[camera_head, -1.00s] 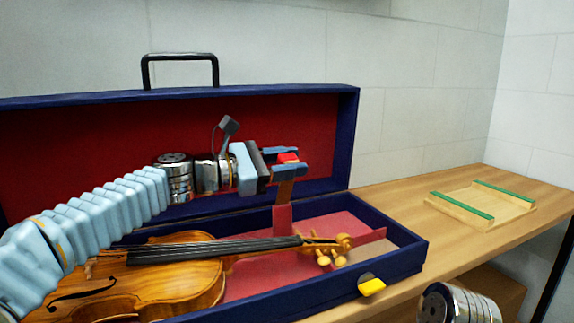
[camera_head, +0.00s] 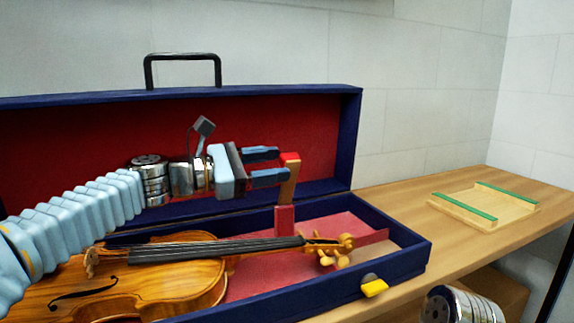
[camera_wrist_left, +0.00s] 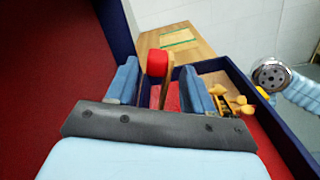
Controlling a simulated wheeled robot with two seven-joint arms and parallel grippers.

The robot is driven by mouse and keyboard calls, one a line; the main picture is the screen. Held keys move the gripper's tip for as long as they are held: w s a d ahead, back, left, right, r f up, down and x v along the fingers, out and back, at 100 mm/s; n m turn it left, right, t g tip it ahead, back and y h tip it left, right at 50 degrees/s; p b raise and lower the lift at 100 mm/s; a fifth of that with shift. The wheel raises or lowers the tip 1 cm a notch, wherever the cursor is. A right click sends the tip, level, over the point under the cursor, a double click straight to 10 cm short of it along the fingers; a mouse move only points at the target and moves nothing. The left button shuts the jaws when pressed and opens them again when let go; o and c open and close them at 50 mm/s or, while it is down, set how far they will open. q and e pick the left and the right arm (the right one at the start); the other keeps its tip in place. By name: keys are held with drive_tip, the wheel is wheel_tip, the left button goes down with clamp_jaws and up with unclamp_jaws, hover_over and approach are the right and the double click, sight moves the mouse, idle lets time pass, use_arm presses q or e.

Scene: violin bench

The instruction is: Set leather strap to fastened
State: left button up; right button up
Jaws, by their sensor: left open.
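The leather strap (camera_head: 287,187) is a brown band with a red end, standing upright from the red neck support of the open violin case (camera_head: 391,255). The violin (camera_head: 180,275) lies in the case, its neck passing in front of the strap's base. My left gripper (camera_head: 282,164) is open, just left of the strap's upper part. In the left wrist view, the strap's red end (camera_wrist_left: 157,63) shows beyond and between the parted fingers (camera_wrist_left: 160,88). I cannot tell whether a finger touches it. My right gripper is out of view.
The case lid (camera_head: 335,140) stands open behind my left arm, with a black handle (camera_head: 182,70) on top. A yellow latch (camera_head: 373,287) sits on the case front. A wooden tray with green strips (camera_head: 465,210) lies on the bench at right, with bare bench around it.

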use_arm(q)
drive_tip(key=v, duration=0.9)
drive_tip(key=shift+a, duration=0.3)
drive_tip(key=shift+s, duration=0.1)
